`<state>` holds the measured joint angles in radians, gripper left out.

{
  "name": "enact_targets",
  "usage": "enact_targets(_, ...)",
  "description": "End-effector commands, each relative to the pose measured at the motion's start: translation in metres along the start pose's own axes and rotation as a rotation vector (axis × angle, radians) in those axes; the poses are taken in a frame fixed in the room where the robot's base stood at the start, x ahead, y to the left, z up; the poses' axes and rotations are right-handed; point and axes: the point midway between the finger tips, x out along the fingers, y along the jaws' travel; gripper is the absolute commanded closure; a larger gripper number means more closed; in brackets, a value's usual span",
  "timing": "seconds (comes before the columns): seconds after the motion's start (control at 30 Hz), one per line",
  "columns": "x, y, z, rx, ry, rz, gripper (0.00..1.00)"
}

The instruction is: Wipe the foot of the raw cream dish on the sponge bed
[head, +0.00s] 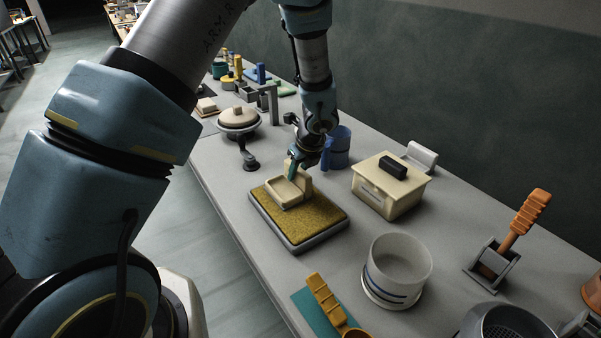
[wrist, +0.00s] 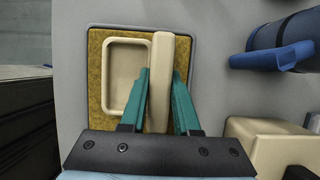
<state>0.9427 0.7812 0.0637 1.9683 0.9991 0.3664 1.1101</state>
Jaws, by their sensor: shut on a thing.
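The raw cream dish (head: 283,194) is a shallow, square-sided tray with a tall cream slab (wrist: 160,85) along one side. It is over the mustard sponge bed (head: 319,216), and its tray part also shows in the wrist view (wrist: 124,78). My gripper (head: 293,170) has green fingers, one on each side of the slab, shut on it. The dish looks level and low at the sponge, but I cannot tell whether its foot touches. The foot is hidden beneath the dish. The sponge bed (wrist: 95,70) shows around the dish in a grey tray.
A blue mug (head: 340,150) and a cream lidded box (head: 388,190) stand close on the right. A white pot with blue bands (head: 397,265) and a yellow-handled tool (head: 325,297) are nearer. A lidded bowl (head: 238,122) is farther left. The bench edge runs along the left.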

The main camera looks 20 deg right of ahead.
Motion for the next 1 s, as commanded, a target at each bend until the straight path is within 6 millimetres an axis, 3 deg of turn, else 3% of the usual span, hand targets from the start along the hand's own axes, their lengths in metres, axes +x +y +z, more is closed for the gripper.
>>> enact_targets(0.37, -0.001, 0.0, -0.001, 0.0, -0.001, -0.001, 1.0)
enact_targets(1.0, -0.016, 0.0, -0.04, 0.001, -0.001, 0.0, 1.0)
